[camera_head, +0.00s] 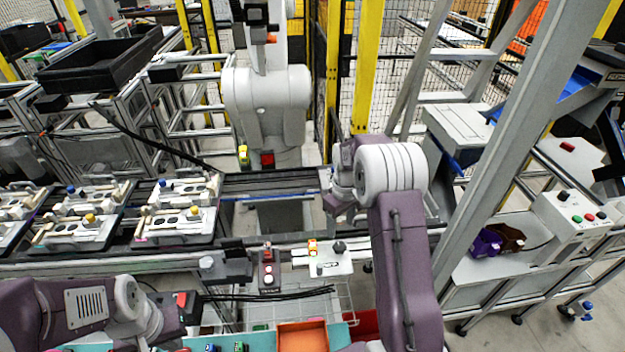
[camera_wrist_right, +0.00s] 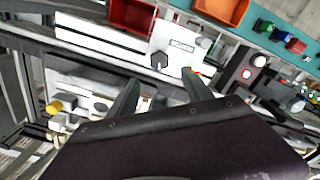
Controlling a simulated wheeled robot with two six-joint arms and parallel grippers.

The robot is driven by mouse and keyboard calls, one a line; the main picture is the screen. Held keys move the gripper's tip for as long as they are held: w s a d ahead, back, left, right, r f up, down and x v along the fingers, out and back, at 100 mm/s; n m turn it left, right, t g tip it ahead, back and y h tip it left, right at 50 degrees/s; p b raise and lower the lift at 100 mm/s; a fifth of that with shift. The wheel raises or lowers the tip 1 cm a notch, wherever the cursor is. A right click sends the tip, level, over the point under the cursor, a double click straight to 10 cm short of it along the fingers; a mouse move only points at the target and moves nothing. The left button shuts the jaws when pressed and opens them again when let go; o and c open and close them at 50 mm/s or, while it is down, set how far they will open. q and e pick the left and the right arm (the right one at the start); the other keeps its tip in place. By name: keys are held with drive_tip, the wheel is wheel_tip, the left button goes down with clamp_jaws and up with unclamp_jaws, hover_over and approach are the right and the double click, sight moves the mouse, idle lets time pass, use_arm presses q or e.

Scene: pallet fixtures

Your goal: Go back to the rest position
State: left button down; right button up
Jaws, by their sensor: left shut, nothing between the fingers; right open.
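My right arm rises from the bottom centre in the head view and bends over the conveyor. Its gripper (camera_head: 333,203) is above the conveyor's open section, mostly hidden by the wrist. In the right wrist view the two dark fingers (camera_wrist_right: 158,90) stand apart with nothing held between them. My left arm lies low at the bottom left. Its gripper (camera_head: 188,308) is shut and empty, in front of the conveyor's near edge; its fingertips are hard to make out.
Pallets with white fixtures (camera_head: 180,222) sit on the conveyor at left. A white plate (camera_head: 335,266) carries a small yellow-red piece (camera_head: 312,247). A button box (camera_head: 268,272) stands beside it. An orange bin (camera_head: 302,337) is at the front. A grey post (camera_head: 500,150) rises at right.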

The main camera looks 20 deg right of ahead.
drive_tip(key=s+a+r+n+t+b, duration=0.1)
drive_tip(key=s+a+r, duration=0.45)
drive_tip(key=a, duration=0.25)
drive_tip(key=s+a+f+m, duration=0.1)
drive_tip(key=s+f+m, duration=0.1)
drive_tip(key=s, duration=0.4)
drive_tip(key=s+a+f+m, duration=0.1)
drive_tip(key=s+f+m, duration=0.1)
drive_tip(key=s, duration=0.5)
drive_tip(key=shift+s+a+f+m, duration=0.25)
drive_tip(key=shift+a+m, duration=0.15)
drive_tip(key=shift+m, duration=0.2)
drive_tip(key=shift+s, duration=0.1)
